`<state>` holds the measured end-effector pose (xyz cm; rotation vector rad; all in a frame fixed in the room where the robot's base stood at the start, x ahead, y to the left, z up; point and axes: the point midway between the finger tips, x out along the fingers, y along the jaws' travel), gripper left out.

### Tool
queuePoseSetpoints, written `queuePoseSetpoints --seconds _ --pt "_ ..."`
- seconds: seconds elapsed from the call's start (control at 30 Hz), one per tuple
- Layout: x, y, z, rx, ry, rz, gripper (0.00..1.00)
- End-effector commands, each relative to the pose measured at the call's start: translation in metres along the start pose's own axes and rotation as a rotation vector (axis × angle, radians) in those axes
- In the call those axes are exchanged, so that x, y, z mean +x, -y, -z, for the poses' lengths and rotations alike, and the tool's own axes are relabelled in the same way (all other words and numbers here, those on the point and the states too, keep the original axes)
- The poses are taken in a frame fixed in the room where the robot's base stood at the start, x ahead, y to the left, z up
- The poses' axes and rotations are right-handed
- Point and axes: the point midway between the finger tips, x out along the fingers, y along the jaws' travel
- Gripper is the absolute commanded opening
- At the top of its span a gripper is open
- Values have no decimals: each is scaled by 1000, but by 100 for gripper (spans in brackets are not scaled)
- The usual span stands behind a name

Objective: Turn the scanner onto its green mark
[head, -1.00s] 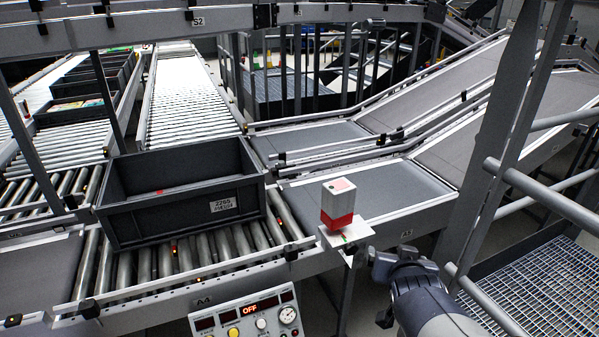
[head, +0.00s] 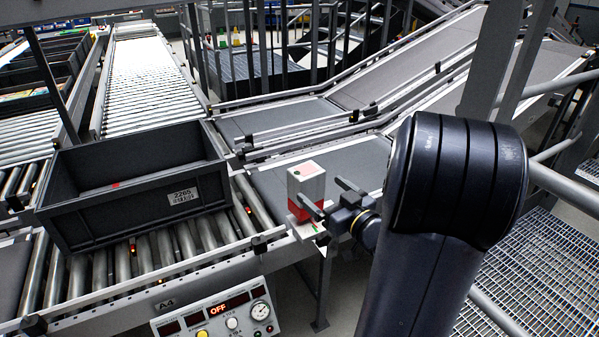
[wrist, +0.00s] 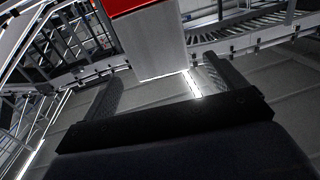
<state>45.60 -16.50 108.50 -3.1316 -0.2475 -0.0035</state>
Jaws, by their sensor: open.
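The scanner (head: 306,188) is an upright grey box with a red band low on it. It stands on a small white plate (head: 302,232) at the conveyor's corner. A little green, the mark (head: 317,231), shows on the plate beside its foot. My gripper (head: 322,192) is open at the scanner's right side, one finger crossing in front of its red part. In the wrist view the scanner (wrist: 152,42) shows between the two spread fingers of my gripper (wrist: 165,72), with gaps on both sides. I cannot tell how far it reaches between them.
A dark grey tote (head: 130,190) sits on the rollers to the left. A control panel (head: 218,312) reading OFF is below the plate. Belt conveyors (head: 320,165) lie behind. A grey rail (head: 565,190) and grated floor (head: 540,290) are on the right.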

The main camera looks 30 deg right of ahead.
Motion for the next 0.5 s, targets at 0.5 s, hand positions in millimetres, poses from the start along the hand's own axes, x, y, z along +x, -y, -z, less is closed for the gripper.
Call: queuePoseSetpoints --seconds 0.5 --pt "84 0 1 0 2 1 91"
